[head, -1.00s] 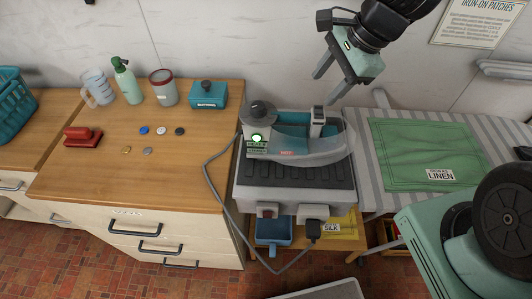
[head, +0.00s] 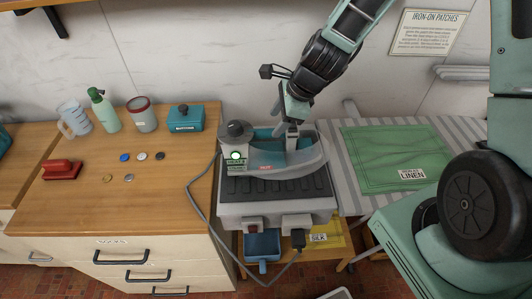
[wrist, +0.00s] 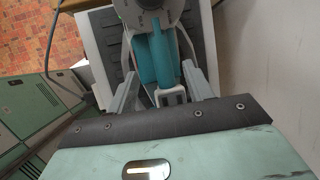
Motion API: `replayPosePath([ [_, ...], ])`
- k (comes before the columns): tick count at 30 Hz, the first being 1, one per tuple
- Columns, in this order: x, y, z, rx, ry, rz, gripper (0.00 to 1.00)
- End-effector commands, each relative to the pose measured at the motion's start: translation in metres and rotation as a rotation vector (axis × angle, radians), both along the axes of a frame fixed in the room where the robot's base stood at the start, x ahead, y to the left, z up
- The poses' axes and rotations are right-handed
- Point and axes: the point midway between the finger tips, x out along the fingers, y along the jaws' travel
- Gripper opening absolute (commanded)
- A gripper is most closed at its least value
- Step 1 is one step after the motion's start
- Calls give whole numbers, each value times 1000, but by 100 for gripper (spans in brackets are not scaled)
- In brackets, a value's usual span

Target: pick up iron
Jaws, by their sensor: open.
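The iron (head: 290,163) rests on its grey ribbed stand (head: 270,208), with a translucent curved body, teal parts and a lit green indicator. My gripper (head: 286,122) points down over the iron's back part in the head view, its jaws open. In the wrist view the iron's teal handle (wrist: 140,65) lies between the two spread grey fingers, with my gripper (wrist: 160,82) not closed on it. Contact between fingers and handle cannot be told. The fingers partly hide the iron's back end.
A grey cord (head: 197,208) runs from the iron down to the stand's plug. A wooden counter (head: 90,210) at left holds a teal box (head: 185,122), bottle, cup, can and several buttons. A green linen cloth (head: 375,158) lies on the striped board at right. A wall is behind.

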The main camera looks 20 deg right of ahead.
Motion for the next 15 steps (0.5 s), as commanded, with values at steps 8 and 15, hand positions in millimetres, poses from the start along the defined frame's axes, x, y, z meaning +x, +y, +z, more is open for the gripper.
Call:
replayPosePath([
  [8,6,6,-17,0,0,1,51],
  [15,11,12,-30,2,3,2,51],
])
